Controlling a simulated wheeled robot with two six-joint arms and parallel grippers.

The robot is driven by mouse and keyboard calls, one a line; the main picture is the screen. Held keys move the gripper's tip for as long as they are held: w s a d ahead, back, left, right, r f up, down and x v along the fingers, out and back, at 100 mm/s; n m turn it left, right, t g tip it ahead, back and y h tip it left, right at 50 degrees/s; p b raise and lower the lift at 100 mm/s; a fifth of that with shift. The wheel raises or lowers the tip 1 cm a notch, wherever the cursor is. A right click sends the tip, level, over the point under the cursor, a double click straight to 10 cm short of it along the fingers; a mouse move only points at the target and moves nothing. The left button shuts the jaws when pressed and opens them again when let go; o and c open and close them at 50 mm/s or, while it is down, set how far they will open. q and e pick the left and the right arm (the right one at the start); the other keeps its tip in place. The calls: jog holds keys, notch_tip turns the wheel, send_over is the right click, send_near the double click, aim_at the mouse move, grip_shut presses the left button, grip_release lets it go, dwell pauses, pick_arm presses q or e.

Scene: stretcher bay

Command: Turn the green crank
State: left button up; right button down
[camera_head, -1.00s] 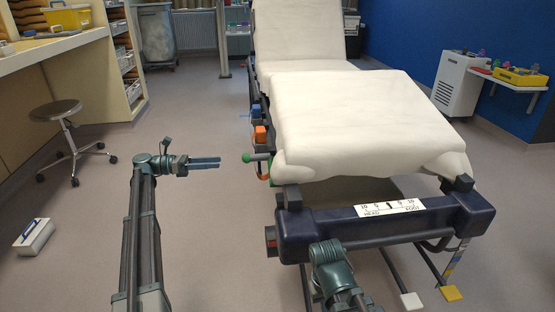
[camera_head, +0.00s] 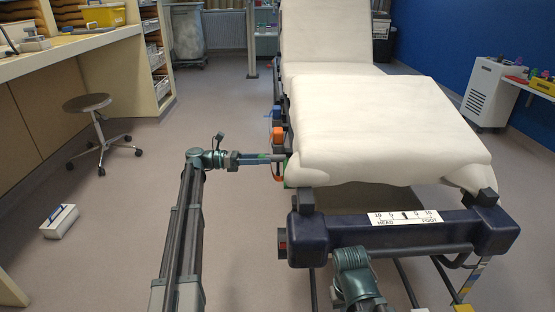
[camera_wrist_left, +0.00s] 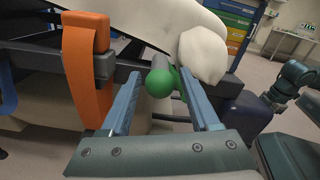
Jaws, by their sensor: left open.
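The green crank shows in the left wrist view as a round green knob (camera_wrist_left: 159,84) with another green part behind it. It is at the left side of the stretcher, beside the white sheet's corner. In the head view only a bit of green (camera_head: 286,170) shows behind my gripper. My left gripper (camera_head: 279,158) is open, its two blue fingers (camera_wrist_left: 160,78) reaching forward on either side of the knob. Gaps show between knob and fingers. My right arm's teal wrist (camera_head: 352,262) is by the stretcher's foot-end bar; its gripper fingers do not show.
The stretcher's white mattress (camera_head: 390,125) and dark foot-end bar (camera_head: 460,232) lie right of my left arm. An orange strap (camera_wrist_left: 80,85) hangs close left of the gripper. Open floor, a stool (camera_head: 88,103) and a white box (camera_head: 60,221) are to the left.

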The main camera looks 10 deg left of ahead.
aim_at(283, 158)
pick_arm(q)
jog(key=shift+x, duration=2.6)
grip_shut()
jog(key=shift+w, duration=0.1)
